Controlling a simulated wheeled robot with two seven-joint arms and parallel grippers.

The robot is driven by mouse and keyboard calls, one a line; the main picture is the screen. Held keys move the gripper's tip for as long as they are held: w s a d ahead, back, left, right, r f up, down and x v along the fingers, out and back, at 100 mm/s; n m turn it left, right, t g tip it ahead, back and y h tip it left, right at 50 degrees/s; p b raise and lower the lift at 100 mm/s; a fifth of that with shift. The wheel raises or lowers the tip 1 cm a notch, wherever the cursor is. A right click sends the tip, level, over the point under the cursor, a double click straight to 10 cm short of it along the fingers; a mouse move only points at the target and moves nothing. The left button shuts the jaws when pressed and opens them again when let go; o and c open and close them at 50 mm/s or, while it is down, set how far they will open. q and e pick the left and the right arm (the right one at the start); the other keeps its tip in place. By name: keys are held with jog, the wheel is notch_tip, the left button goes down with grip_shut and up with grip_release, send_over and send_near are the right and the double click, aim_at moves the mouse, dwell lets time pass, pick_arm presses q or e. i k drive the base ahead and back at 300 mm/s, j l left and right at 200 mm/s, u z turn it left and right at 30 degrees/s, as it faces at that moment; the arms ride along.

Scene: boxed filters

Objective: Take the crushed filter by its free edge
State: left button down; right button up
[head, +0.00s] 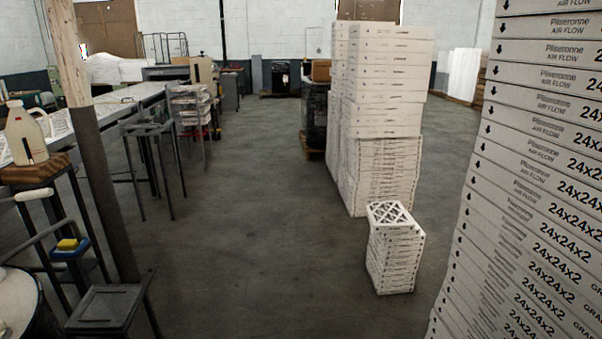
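Boxed filters stand in stacks in the head view. A tall near stack (540,190) fills the right side, its box edges printed with "24x24x2" and "AIR FLOW". A short stack (395,262) stands on the floor at centre right, with a white lattice-faced filter (391,213) on top. A tall white stack (385,110) rises behind it, its upper boxes slightly out of line with the lower ones. I cannot tell which filter is crushed. Neither of my grippers is in view.
The grey concrete floor (250,250) is clear through the middle. On the left stand a post (88,130), a metal stool (105,303), a long workbench (125,97) and a side table with a jug (25,135). A dark bin (280,77) stands at the back wall.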

aim_at(386, 216)
jog(key=i+z, duration=0.3)
jog(key=i, duration=0.25)
jog(key=i+j+z, duration=0.3)
jog(key=i, duration=0.2)
jog(key=i+j+z, duration=0.3)
jog(key=i, duration=0.25)
jog(key=i+j, duration=0.15)
jog(key=i, duration=0.15)
jog(key=i+j+z, duration=0.1)
jog(key=i, duration=0.25)
jog(key=j, duration=0.1)
